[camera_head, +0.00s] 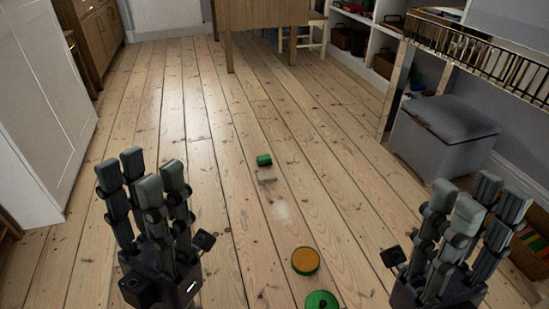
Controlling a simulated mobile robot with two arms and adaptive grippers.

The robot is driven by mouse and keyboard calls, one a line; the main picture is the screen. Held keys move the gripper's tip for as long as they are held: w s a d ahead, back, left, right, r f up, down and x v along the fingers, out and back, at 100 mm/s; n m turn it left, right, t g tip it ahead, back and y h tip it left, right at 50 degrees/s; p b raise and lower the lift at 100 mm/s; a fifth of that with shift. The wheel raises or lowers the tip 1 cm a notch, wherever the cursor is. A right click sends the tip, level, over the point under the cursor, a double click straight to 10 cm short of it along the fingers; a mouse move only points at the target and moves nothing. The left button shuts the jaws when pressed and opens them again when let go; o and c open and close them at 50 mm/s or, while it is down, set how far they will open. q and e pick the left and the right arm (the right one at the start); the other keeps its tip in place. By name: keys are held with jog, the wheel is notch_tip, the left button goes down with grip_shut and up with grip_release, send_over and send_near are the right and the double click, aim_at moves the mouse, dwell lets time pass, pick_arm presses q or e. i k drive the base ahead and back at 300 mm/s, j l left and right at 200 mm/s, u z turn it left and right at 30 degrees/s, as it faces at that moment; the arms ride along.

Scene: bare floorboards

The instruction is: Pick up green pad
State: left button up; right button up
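A round, flat green thing (322,300) lies on the floor at the bottom edge of the view, partly cut off; it may be the green pad. A round orange-topped piece with a green rim (305,261) lies just beyond it. A small green cylinder-like piece (264,160) lies farther off, next to a pale beige block (267,176). My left gripper (141,175) is raised at the lower left, its fingers apart and empty. My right gripper (477,198) is raised at the lower right, also with fingers apart and empty. Neither touches any of these pieces.
A grey lidded box (443,134) stands under a metal-framed table (480,55) at the right. A white cabinet (45,110) is at the left. A wooden table (262,14) and chair (312,30) stand at the back. The middle floorboards are mostly clear.

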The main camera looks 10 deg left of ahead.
aim_at(262, 160)
jog(key=l+z, duration=0.2)
jog(key=l, duration=0.15)
jog(key=i+l+z, duration=0.15)
jog(key=l, duration=0.15)
jog(key=i+l+z, duration=0.2)
jog(key=l, duration=0.15)
jog(key=i+l+u, duration=0.2)
jog(key=i+l, duration=0.25)
jog(key=i, duration=0.25)
jog(key=i+l+u, duration=0.2)
jog(key=i+l, duration=0.4)
jog(key=i+j+u, duration=0.2)
jog(key=i+u, duration=0.2)
jog(key=i+j+u, duration=0.1)
jog(key=i+u, duration=0.25)
jog(key=i, duration=0.2)
jog(key=i+l+u, duration=0.1)
jog(key=i+u, duration=0.3)
jog(key=i+l+u, duration=0.35)
jog(key=i, duration=0.2)
jog(key=i+j+u, duration=0.1)
jog(key=i, duration=0.25)
